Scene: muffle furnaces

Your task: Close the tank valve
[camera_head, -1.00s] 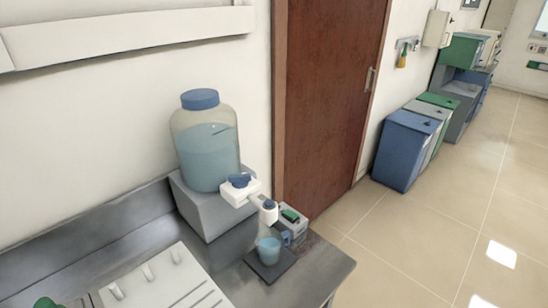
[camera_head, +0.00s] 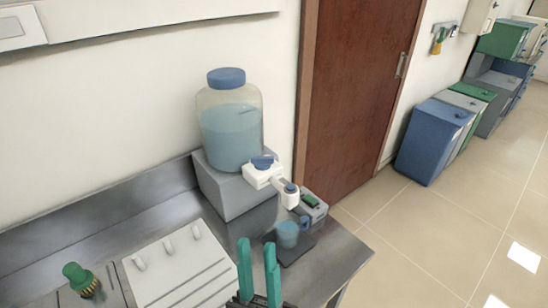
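The clear tank (camera_head: 231,135) with a blue lid stands on a grey block (camera_head: 233,193) at the back of the metal counter. It holds blue liquid. At its lower front is a white valve (camera_head: 262,176) with a blue handle on top and a white spout (camera_head: 289,195). A beaker (camera_head: 289,234) with blue liquid stands on a dark pad below the spout. My gripper (camera_head: 258,246) shows at the bottom centre with two green fingers pointing up and a gap between them. It is open and empty, in front of the valve and apart from it in the picture.
A small grey box with a green top (camera_head: 312,203) stands beside the beaker. A white slotted rack (camera_head: 185,265) and a green-capped item (camera_head: 79,278) are at the left. Bins (camera_head: 432,142) stand past the brown door (camera_head: 352,95). The counter's front right corner is bare.

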